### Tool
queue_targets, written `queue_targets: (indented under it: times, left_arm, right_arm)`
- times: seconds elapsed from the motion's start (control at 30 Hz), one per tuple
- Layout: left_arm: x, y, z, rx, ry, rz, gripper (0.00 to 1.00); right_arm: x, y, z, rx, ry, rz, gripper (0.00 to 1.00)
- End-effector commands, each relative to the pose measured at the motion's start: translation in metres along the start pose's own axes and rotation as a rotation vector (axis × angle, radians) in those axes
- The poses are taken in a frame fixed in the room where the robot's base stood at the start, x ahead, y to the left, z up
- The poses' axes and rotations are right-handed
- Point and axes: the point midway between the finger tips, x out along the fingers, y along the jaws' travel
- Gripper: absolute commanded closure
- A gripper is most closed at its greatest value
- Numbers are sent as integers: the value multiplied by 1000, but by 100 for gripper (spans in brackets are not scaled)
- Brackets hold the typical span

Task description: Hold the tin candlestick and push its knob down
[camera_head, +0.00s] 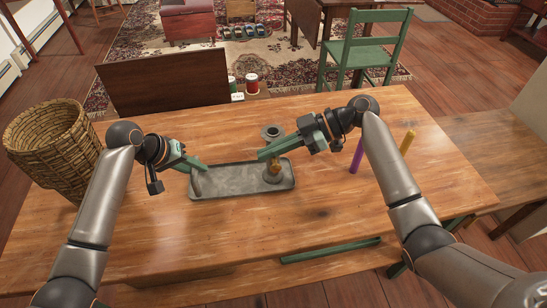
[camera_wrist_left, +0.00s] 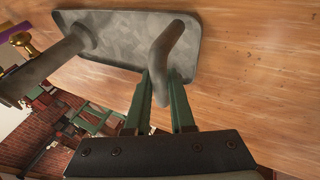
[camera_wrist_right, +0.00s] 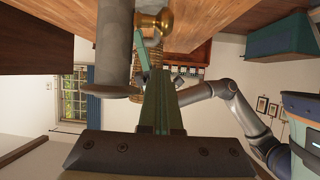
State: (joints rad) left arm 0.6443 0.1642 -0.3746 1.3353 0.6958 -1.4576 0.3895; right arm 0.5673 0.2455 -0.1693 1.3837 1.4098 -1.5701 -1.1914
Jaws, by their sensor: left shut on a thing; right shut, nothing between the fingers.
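The tin candlestick has a long grey tray base (camera_head: 235,181), with a flared stem (camera_head: 271,131) at its right end and a bent handle (camera_head: 196,184) at its left. It stands on the wooden table. My left gripper (camera_head: 190,167) is shut on the handle, which shows between its fingers in the left wrist view (camera_wrist_left: 167,48). A brass knob (camera_wrist_right: 155,21) sticks out from the stem's side (camera_wrist_right: 113,45); it also shows in the left wrist view (camera_wrist_left: 21,40). My right gripper (camera_head: 264,154) is shut and empty, its tips close beside the knob; contact is unclear.
A wicker basket (camera_head: 52,140) stands at the table's left. A purple candle (camera_head: 357,156) and a yellow candle (camera_head: 407,143) stand to the right, near my right arm. Red and green spools (camera_head: 251,84) are at the back edge. The table's front (camera_head: 250,235) is clear.

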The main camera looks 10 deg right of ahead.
Motion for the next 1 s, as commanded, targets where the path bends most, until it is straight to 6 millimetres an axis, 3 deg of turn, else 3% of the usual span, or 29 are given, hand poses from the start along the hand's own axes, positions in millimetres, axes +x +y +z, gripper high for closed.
queue_targets:
  times: [0.03,0.2,0.4,0.9,0.93,1.0]
  left_arm:
    - [0,-1,0,0,1,-1,100]
    - [0,0,0,0,1,0,100]
    - [0,0,0,0,0,0,100]
    - [0,0,0,0,0,0,100]
    - [0,0,0,0,0,0,76]
    - [0,0,0,0,0,0,68]
  right_arm:
    - [-16,1,2,2,-6,7,100]
    - [-52,1,2,2,-5,5,100]
    - [-79,1,2,1,-2,3,100]
    - [-85,0,1,1,-1,2,100]
    - [-85,0,1,1,-1,2,100]
    - [-85,0,1,1,-1,2,100]
